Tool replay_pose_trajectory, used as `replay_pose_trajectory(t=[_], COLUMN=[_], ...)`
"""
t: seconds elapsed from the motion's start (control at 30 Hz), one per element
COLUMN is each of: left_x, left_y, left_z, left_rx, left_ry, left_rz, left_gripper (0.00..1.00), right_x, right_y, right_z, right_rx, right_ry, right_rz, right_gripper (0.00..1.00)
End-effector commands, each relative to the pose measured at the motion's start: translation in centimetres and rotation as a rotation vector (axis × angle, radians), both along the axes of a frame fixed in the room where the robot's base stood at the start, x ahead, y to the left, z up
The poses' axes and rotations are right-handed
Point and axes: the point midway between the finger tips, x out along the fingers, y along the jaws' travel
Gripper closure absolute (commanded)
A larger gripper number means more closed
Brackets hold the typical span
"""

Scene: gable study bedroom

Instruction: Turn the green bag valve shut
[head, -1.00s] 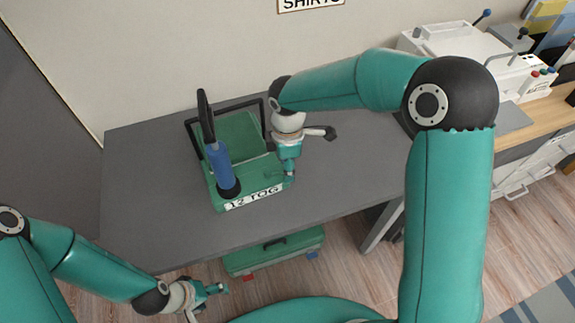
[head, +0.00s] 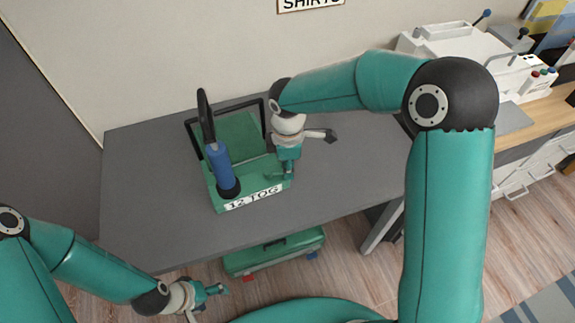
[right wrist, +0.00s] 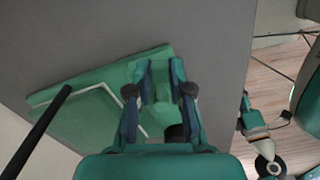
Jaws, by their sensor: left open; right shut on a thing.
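The green bag (head: 238,128) labelled "12 TOG" lies on the grey table, with a dark frame at its back. My right gripper (head: 284,176) is at the bag's front right corner, pointing down. In the right wrist view its fingers (right wrist: 160,80) are shut on a small green part (right wrist: 160,92), which I take for the valve. The fingers hide much of it, so its exact angle cannot be told. My left gripper (head: 222,290) is open and empty, low at the left, in front of the table and away from the bag.
The grey table (head: 145,190) is clear left and right of the bag. A green case (head: 275,255) is below the table's front edge.

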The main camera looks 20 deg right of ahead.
Motion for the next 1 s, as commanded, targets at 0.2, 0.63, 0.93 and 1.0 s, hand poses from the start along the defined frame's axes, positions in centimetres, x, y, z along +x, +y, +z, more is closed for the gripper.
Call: replay_pose_trajectory(t=[0.2,0.63,0.93,1.0], left_x=[0.0,0.0,0.0,0.0], left_y=[0.0,0.0,0.0,0.0], left_z=[-0.7,-2.6,-3.8,-4.1], left_rx=[0.000,0.000,0.000,0.000], left_ry=[0.000,0.000,0.000,0.000], left_rz=[0.000,0.000,0.000,0.000], left_gripper=[0.30,0.30,0.30,0.30], right_x=[-0.4,-2.0,-3.0,-3.1], right_y=[0.1,1.0,2.2,2.4], right_z=[-0.1,-0.1,-0.1,-0.1], right_rx=[-0.001,0.000,0.000,0.000], right_ry=[-0.003,-0.003,-0.003,-0.003], right_rz=[-0.094,-0.460,-0.744,-0.811], right_gripper=[1.00,1.00,1.00,1.00])
